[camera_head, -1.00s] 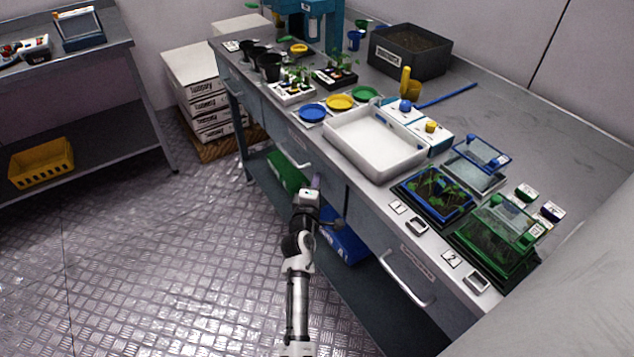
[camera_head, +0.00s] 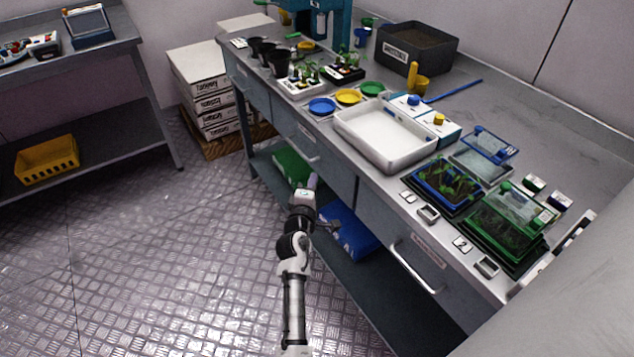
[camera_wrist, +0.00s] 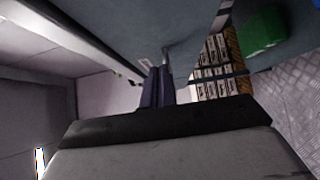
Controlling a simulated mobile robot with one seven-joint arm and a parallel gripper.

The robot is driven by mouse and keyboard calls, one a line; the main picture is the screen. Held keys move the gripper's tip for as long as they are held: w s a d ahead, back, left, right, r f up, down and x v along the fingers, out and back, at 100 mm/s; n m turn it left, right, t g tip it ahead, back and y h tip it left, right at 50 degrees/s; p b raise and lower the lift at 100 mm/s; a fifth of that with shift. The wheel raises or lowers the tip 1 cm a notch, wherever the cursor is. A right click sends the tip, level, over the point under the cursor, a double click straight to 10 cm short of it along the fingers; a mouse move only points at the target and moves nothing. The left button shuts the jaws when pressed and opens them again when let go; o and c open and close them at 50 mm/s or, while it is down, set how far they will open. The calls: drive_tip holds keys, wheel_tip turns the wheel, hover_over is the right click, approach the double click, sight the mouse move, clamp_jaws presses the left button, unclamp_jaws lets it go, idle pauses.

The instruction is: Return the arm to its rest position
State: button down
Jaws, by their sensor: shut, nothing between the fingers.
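My arm reaches up from the bottom middle of the head view, in front of the workbench (camera_head: 372,190). My gripper (camera_head: 312,181) is at its far end, below the level of the bench top and close to the drawer fronts. In the wrist view the dark fingers of my gripper (camera_wrist: 157,86) are together, with nothing seen between them. The bench front fills the upper part of that view.
On the bench stand a white tray (camera_head: 343,131), a blue-rimmed planter (camera_head: 447,186) and a green planter (camera_head: 497,232). A green box (camera_head: 292,165) and a blue box (camera_head: 352,238) lie on the lower shelf. Stacked boxes (camera_head: 203,88) stand behind. The floor at left is clear.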

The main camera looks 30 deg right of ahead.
drive_tip(key=b+v, duration=0.2)
drive_tip(key=v, duration=0.6)
drive_tip(key=shift+s+a+f, duration=0.2)
drive_tip(key=shift+s+a, duration=0.05)
drive_tip(key=shift+a, duration=0.05)
